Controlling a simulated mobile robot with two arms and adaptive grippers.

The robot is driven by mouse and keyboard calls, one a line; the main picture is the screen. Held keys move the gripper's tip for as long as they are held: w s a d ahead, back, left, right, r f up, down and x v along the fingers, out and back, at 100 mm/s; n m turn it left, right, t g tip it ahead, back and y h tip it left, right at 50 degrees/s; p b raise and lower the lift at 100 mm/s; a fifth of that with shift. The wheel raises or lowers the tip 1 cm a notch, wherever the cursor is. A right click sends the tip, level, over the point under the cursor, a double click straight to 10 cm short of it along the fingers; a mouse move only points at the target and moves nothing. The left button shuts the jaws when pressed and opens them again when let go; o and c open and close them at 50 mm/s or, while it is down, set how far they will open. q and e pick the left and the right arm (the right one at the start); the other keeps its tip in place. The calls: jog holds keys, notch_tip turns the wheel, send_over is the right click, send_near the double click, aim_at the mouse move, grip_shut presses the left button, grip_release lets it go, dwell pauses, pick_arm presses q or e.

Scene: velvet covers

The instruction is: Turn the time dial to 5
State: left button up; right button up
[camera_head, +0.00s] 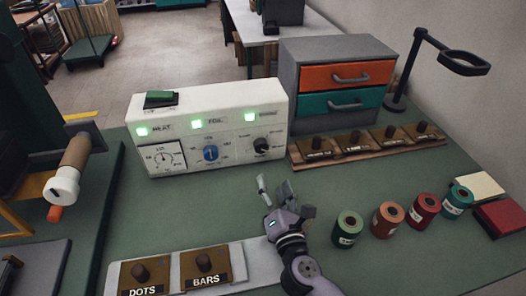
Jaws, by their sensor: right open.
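A white control box (225,110) stands at the back of the green bench, with its front facing me. It carries a blue dial (211,153) in the middle and a black dial (261,145) at the right, each ringed by small marks. The lettering is too small to tell which one is the time dial or where either points. My right gripper (285,194) is open and empty, below and in front of the black dial, apart from the box. My left gripper is not in view.
Green lights, a gauge (163,157) and a green switch (160,98) are on the box. Thread spools (388,219) stand at right. A drawer cabinet (335,75), a wooden rack (365,146) and a lamp (420,60) stand behind. Stamps (205,267) lie in front.

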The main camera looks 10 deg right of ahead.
aim_at(262, 150)
jog(key=w+p, duration=0.1)
jog(key=w, duration=1.1)
jog(key=shift+w, duration=0.2)
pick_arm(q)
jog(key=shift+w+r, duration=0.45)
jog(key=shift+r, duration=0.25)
pick_arm(e)
jog(key=shift+c, duration=0.5)
jog(key=c, duration=1.1)
jog(key=shift+o, duration=0.2)
